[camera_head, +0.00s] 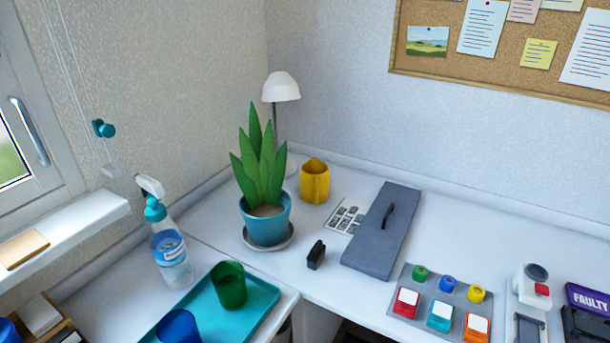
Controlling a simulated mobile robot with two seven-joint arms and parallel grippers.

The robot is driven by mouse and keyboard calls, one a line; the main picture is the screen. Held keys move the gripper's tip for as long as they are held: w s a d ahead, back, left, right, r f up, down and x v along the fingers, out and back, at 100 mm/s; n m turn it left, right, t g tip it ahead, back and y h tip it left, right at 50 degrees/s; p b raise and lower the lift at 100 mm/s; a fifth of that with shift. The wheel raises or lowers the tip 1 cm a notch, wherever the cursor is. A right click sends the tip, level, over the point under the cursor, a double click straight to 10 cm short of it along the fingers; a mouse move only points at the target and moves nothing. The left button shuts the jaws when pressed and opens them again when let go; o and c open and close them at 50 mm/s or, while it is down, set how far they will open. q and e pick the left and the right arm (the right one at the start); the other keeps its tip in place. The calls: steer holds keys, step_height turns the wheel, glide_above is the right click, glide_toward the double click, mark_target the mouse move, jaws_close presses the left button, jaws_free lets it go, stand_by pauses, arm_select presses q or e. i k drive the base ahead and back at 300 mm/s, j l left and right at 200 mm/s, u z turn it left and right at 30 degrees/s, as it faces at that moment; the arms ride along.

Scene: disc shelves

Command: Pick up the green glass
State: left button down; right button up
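The green glass (229,286) stands upright on a teal tray (262,311) at the lower left of the head view, near the tray's far edge. A blue glass (179,328) stands on the same tray, nearer to me, and is cut off by the bottom edge of the picture. Neither of my grippers shows in the head view, and nothing touches the green glass except the tray under it.
A spray bottle (170,250) stands left of the tray. A potted plant (266,208) on a saucer is behind it. A small black object (316,254), a grey slab with a handle (372,246) and a board of coloured pieces (433,309) lie to the right.

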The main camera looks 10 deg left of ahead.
mark_target(234, 296)
steer(key=l+u, duration=0.2)
steer(key=u, duration=0.2)
steer(key=i+l+u, duration=0.1)
steer(key=u, duration=0.3)
steer(key=l+u, duration=0.3)
steer(key=u, duration=0.15)
steer(key=k+l+u, duration=0.1)
steer(key=u, duration=0.3)
steer(key=l, duration=0.1)
